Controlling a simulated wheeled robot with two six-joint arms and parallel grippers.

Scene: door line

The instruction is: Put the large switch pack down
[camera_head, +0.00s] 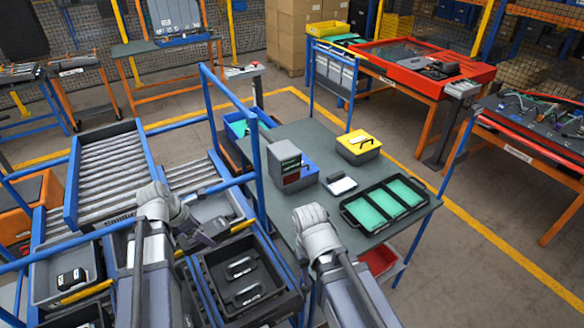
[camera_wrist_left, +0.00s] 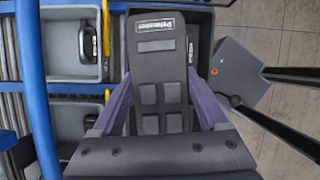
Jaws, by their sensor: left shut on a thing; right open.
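The large switch pack (camera_wrist_left: 158,72) is a long dark grey block with a white label and several raised square buttons, seen in the left wrist view. My left gripper (camera_wrist_left: 163,110) is shut on it, with a purple finger on each side. In the head view this gripper (camera_head: 197,238) is over the bins at the lower left, and the pack is hard to make out there. My right gripper (camera_head: 312,222) is by the near edge of the grey table, open; its fingertips are mostly hidden by its wrist.
The grey table (camera_head: 318,136) bears a grey and blue box unit (camera_head: 288,165), a yellow case (camera_head: 358,146), a small white-topped box (camera_head: 340,184) and a black tray (camera_head: 356,214) with green inserts. A black bin (camera_head: 216,270) holds dark packs. Blue posts rise beside the rack.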

